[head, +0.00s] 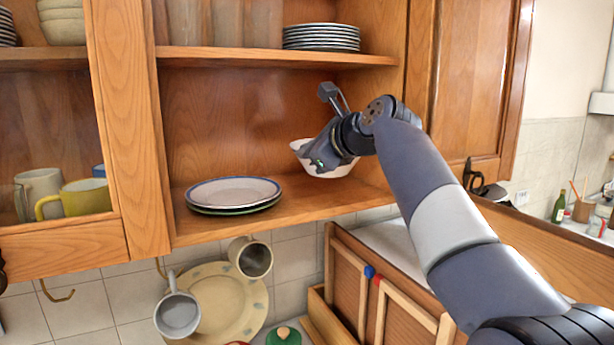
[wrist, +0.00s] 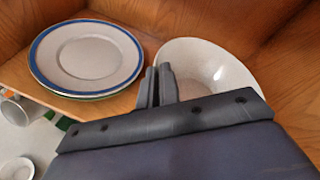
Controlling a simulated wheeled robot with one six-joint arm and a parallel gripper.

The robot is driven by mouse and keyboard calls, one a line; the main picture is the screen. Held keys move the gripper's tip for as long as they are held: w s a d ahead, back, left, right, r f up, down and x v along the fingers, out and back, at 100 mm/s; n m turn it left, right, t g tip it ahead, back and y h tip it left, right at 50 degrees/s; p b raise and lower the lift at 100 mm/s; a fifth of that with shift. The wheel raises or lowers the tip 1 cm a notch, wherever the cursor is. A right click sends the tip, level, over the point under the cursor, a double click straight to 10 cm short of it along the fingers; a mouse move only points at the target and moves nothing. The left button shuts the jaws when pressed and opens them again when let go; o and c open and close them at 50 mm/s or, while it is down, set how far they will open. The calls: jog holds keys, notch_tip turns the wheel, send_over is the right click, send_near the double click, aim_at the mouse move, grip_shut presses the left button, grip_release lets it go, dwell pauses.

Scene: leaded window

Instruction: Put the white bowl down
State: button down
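The white bowl (head: 338,171) is upright or nearly so in the open middle section of the wooden cupboard, right of the stacked plates. My gripper (head: 318,163) reaches in from the right and covers part of it. In the wrist view, the fingers (wrist: 157,86) are close together at the left rim of the bowl (wrist: 205,62), with the rim between them. The bowl's underside is low over the shelf (head: 300,203); I cannot tell whether it touches.
Blue-rimmed plates (head: 234,189) lie stacked on the same shelf, left of the bowl; the wrist view shows them too (wrist: 88,55). An upper shelf (head: 270,58) with a plate stack (head: 321,38) is above. A cupboard door (head: 462,75) is at right. Shelf space is free around the bowl.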

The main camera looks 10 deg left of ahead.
jog(key=shift+f, duration=2.45)
jog(key=c, duration=1.6)
grip_release()
jog(key=shift+f, duration=0.15)
jog(key=b+v, duration=0.2)
jog(key=v, duration=1)
jog(key=shift+b, duration=0.35)
